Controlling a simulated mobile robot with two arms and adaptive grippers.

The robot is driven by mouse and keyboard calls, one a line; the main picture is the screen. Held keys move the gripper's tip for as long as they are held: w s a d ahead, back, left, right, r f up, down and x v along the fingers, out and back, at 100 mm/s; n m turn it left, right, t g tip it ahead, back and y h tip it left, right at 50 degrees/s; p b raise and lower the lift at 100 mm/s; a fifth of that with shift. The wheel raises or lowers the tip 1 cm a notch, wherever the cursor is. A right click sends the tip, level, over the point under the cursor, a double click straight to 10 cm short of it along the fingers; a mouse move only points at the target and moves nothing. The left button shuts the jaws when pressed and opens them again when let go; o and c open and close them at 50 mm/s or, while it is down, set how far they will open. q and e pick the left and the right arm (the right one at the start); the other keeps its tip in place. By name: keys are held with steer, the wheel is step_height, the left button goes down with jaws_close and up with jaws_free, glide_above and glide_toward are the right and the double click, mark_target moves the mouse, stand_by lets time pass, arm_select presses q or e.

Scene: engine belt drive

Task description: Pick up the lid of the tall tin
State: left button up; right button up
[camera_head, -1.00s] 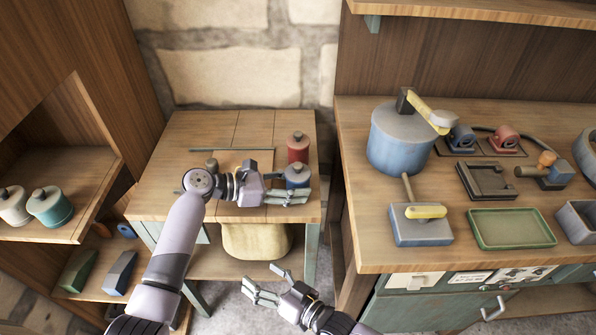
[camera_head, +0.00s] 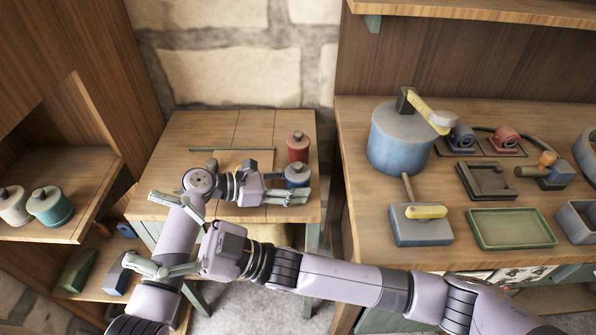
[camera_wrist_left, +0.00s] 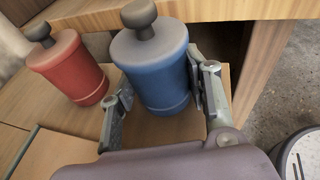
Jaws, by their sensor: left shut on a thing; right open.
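A blue tin (camera_head: 298,172) with a domed lid and dark knob stands near the right edge of the small wooden table. My left gripper (camera_head: 298,194) is shut around its body. In the left wrist view the fingers press both sides of the blue tin (camera_wrist_left: 160,78), below its lid (camera_wrist_left: 148,40). A red tin (camera_head: 298,146) with a similar knobbed lid stands behind it, untouched; it also shows in the left wrist view (camera_wrist_left: 70,68). I cannot tell which is the tall tin. My right gripper (camera_head: 143,230) is open and empty, its fingers pointing left.
My right forearm crosses in front of the small table (camera_head: 160,150) and overlaps my left arm in the picture. A workbench (camera_head: 450,250) at the right holds a blue pot (camera_head: 395,150) and a green tray (camera_head: 510,240). White and teal tins (camera_head: 50,208) stand on the left shelf.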

steer(key=w+a+r+n+g, duration=0.2)
steer(key=r+n+g, duration=0.2)
steer(key=r+n, duration=0.35)
steer(key=w+a+r+n+g, duration=0.1)
steer(key=r+n+g, duration=0.3)
steer(key=r+n, duration=0.3)
steer(key=n+t+h, duration=1.1)
steer(key=n+h, duration=0.1)
steer(key=h, duration=0.9)
glide_toward(299, 165)
steer(key=x, duration=1)
steer(key=shift+a+f, duration=0.1)
steer(key=shift+f, duration=0.05)
steer(key=shift+c, duration=0.2)
steer(key=c, duration=0.7)
